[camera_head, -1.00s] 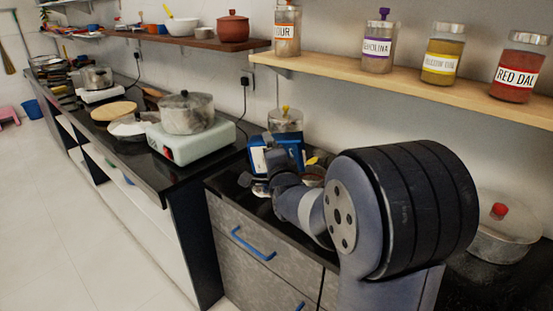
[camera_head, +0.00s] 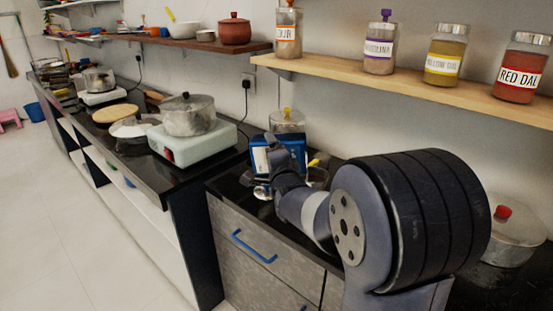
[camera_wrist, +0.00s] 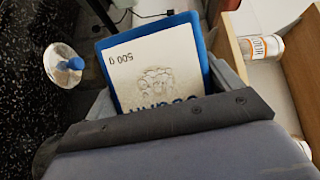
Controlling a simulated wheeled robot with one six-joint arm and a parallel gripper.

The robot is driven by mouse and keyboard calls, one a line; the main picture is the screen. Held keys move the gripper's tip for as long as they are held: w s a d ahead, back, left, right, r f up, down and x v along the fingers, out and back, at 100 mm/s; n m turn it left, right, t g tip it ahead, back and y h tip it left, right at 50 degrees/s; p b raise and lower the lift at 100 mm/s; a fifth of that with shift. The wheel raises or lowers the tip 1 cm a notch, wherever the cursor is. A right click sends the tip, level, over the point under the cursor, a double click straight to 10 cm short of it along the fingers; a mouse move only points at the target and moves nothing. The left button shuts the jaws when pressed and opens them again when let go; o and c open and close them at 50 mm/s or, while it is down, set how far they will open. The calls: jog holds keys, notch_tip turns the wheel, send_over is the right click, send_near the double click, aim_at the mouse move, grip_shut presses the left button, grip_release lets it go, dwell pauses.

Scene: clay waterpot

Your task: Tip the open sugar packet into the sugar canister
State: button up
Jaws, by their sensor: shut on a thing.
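The sugar packet (camera_head: 263,159), blue with a white panel, stands off the front of the counter's back area in the head view. It fills the upper middle of the wrist view (camera_wrist: 155,62), where "500 g" reads upside down. My gripper (camera_wrist: 160,80) is shut on it, with a finger at either side. The packet's open end cannot be made out. A clear container with a yellow knob (camera_head: 287,118) is just behind the packet, and a small vessel with a yellow handle (camera_head: 318,177) is to its right. I cannot tell which is the sugar canister.
A steel pot on a white stove (camera_head: 192,143) stands to the left. A pot with a red knob (camera_head: 512,240) is at the right. The wooden shelf (camera_head: 400,85) with labelled jars runs above. A blue-knobbed lid (camera_wrist: 62,64) lies left in the wrist view.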

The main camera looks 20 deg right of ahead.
jog(key=shift+s+d+r+m+t+b, duration=0.15)
jog(key=shift+r+m+b, duration=0.25)
jog(key=shift+b, duration=0.55)
jog(key=shift+d+r+m+t+b, duration=0.3)
jog(key=shift+m+b, duration=0.25)
jog(key=shift+b, duration=0.4)
jog(key=shift+s+d+r+m+t+b, duration=0.15)
jog(key=shift+r+m+b, duration=0.3)
jog(key=shift+b, duration=0.5)
dwell(5.2)
